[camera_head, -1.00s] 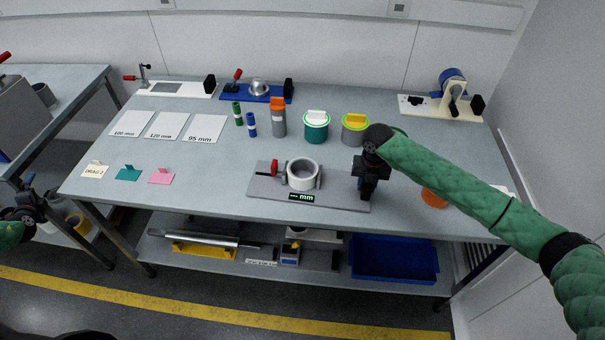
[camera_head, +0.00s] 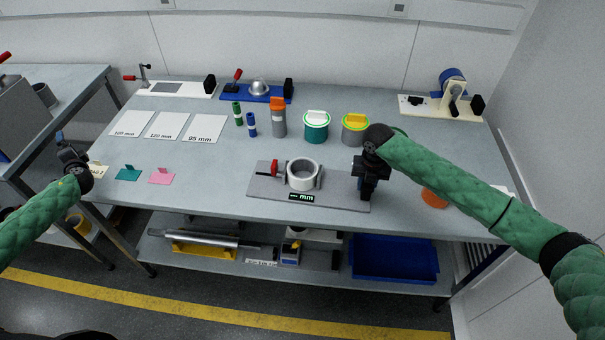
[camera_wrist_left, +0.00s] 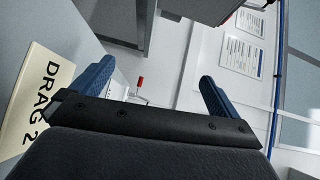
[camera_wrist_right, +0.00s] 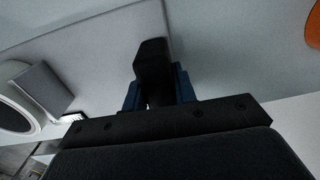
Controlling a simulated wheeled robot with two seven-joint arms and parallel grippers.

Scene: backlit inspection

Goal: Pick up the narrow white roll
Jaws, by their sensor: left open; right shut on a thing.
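A short, pale whitish ring (camera_head: 303,174), the only thing here that looks like a narrow white roll, stands on a grey fixture (camera_head: 264,189) at the table's front. It also shows partly in the right wrist view (camera_wrist_right: 12,112). My right gripper (camera_head: 369,190) is at the fixture's right end, apart from the ring. It is shut on a black upright block (camera_wrist_right: 152,62), seen between its blue fingers.
Grey, teal-and-white and yellow-lidded canisters (camera_head: 316,128) stand behind the fixture. Teal (camera_head: 128,174) and pink (camera_head: 161,177) tags lie at front left, with white cards (camera_head: 204,128) behind them. An orange disc (camera_head: 434,198) lies right of my right gripper. The table between tags and fixture is clear.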

